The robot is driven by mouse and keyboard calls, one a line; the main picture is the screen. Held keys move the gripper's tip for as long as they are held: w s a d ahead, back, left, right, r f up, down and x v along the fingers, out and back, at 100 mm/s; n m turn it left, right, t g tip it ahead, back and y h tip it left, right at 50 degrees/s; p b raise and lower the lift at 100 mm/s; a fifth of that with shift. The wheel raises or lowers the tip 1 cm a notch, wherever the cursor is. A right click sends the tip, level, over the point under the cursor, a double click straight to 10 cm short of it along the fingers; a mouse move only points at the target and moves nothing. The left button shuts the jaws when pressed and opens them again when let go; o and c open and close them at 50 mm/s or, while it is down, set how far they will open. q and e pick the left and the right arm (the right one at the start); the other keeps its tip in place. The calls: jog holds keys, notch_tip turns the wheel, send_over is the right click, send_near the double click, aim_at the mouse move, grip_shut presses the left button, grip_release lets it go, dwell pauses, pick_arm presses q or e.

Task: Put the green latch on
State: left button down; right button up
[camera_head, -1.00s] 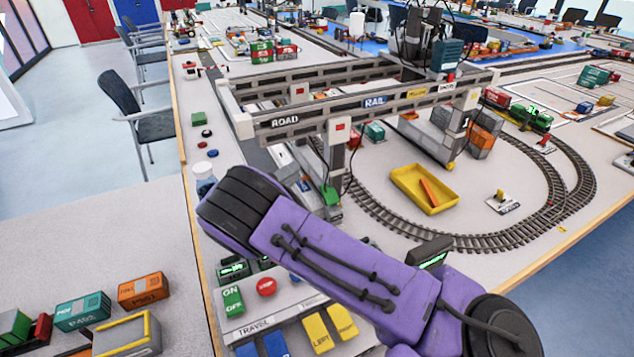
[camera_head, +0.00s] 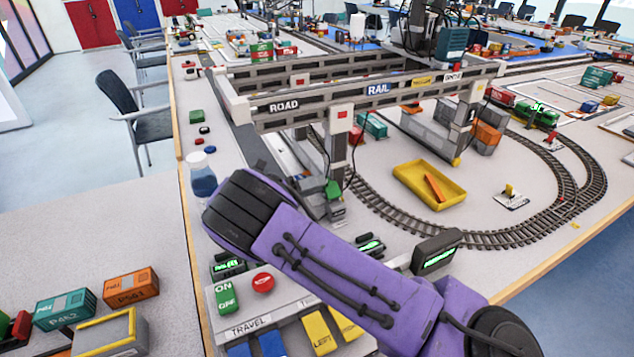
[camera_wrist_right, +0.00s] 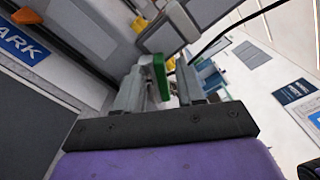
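The green latch (camera_head: 333,189) is a small green piece low on the near leg of the gantry crane (camera_head: 338,150). In the right wrist view the green latch (camera_wrist_right: 160,77) appears between the two grey fingers of my right gripper (camera_wrist_right: 158,90). The fingers look apart, with a gap visible beside the green piece; I cannot tell whether either touches it. In the head view my right gripper (camera_head: 275,172) points at the crane leg, its fingers partly hidden behind my purple wrist. My left gripper is not in view.
A control panel (camera_head: 290,312) with a green ON/OFF switch and red button lies below my arm. A bottle with blue contents (camera_head: 202,178) stands close to my wrist. A yellow tray (camera_head: 430,185) and curved rail track (camera_head: 500,238) lie right of the crane leg.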

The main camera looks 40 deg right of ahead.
jog(key=shift+s+d, duration=0.15)
jog(key=shift+d, duration=0.3)
grip_shut()
